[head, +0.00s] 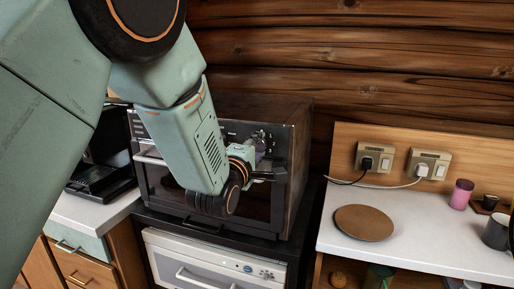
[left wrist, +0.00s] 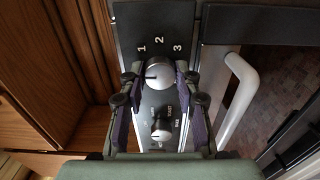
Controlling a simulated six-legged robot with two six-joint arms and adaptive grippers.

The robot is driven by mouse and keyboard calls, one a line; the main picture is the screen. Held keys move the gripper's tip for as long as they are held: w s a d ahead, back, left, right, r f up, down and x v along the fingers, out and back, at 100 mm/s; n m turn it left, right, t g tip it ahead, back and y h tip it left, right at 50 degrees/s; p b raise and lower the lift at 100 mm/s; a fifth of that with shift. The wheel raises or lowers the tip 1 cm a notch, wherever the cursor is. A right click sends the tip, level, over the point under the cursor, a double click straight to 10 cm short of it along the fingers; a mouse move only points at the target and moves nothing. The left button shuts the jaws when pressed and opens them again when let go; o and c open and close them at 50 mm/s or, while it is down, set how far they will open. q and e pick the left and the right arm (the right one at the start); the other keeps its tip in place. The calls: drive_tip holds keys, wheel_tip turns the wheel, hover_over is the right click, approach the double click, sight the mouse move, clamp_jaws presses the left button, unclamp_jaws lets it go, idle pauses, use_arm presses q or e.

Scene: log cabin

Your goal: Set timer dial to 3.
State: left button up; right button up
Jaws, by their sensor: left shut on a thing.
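The oven (head: 290,190) stands on a dark shelf, and my left gripper (head: 262,163) is at the upper right of its front. In the left wrist view a round silver dial (left wrist: 158,73) sits below the printed numbers 1, 2 and 3 on a black panel (left wrist: 127,22). My left gripper (left wrist: 158,79) is shut on this dial, one finger at each side. A dark mark on the dial points roughly left, away from the 3. In the head view my gripper hides the dial. My right gripper is not in view.
A second knob (left wrist: 161,129) sits just below the dial, between the fingers. The pale oven handle (left wrist: 238,95) runs close to the right finger. A white counter (head: 420,235) at the right holds a brown round plate (head: 364,222) and a pink jar (head: 461,194).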

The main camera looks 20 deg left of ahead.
use_arm(q)
drive_tip(key=m, duration=0.3)
drive_tip(key=shift+r+m, duration=0.1)
drive_tip(key=shift+m, duration=0.3)
drive_tip(key=m+b, duration=0.1)
drive_tip(key=m, duration=0.2)
drive_tip(key=shift+m, duration=0.3)
drive_tip(key=m, duration=0.3)
drive_tip(key=shift+m, duration=0.3)
drive_tip(key=m+b, duration=0.1)
drive_tip(key=m, duration=0.2)
drive_tip(key=shift+m, duration=0.3)
drive_tip(key=m+b, duration=0.1)
drive_tip(key=m, duration=0.5)
drive_tip(key=m+b, duration=0.1)
drive_tip(key=m, duration=0.5)
